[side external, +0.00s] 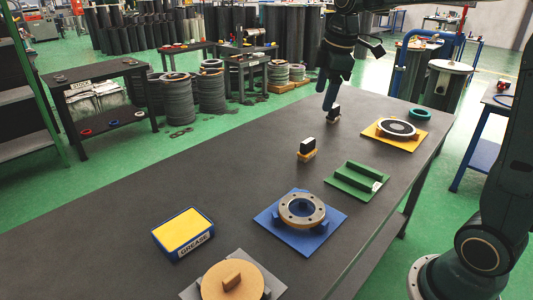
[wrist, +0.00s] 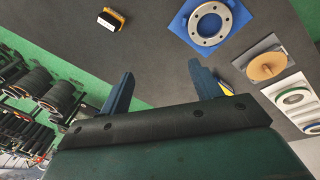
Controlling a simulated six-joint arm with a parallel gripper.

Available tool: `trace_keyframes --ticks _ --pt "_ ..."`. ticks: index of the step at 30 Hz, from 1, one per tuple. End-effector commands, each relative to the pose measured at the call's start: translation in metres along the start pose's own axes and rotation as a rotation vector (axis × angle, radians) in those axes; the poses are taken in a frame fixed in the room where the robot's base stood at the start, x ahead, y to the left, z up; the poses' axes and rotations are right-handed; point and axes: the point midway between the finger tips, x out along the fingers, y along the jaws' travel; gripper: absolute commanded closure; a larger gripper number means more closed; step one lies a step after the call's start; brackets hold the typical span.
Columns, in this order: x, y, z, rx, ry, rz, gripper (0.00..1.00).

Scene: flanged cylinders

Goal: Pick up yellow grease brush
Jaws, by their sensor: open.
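The yellow grease brush (side external: 307,154) has a black top and a yellow lower part. It stands on the dark table near the middle in the side view. In the wrist view a black and yellow brush (wrist: 110,20) shows at the top left, beyond the fingers.
A yellow grease box (side external: 183,233), a blue plate with a metal flange (side external: 270,221), a green holder (side external: 354,182) and a yellow plate with a dark ring (side external: 415,136) are on the table. A tan disc (side external: 235,283) is at the front. The table's left part is clear.

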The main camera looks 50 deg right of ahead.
Motion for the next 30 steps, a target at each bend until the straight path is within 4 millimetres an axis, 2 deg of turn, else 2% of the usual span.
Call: trace_keyframes --ticks 1,6,11,18,24,30 --pt "0.008 0.012 -0.001 -0.033 -0.009 -0.012 0.36" --pt "0.032 0.049 -0.002 -0.165 -0.032 -0.048 0.36" --pt "0.059 0.081 0.002 -0.289 -0.046 -0.085 0.36" --pt "0.107 0.125 0.013 -0.474 -0.053 -0.147 0.36" --pt "0.15 0.153 0.028 -0.62 -0.047 -0.198 0.36" --pt "0.177 0.169 0.04 -0.716 -0.037 -0.229 0.36"
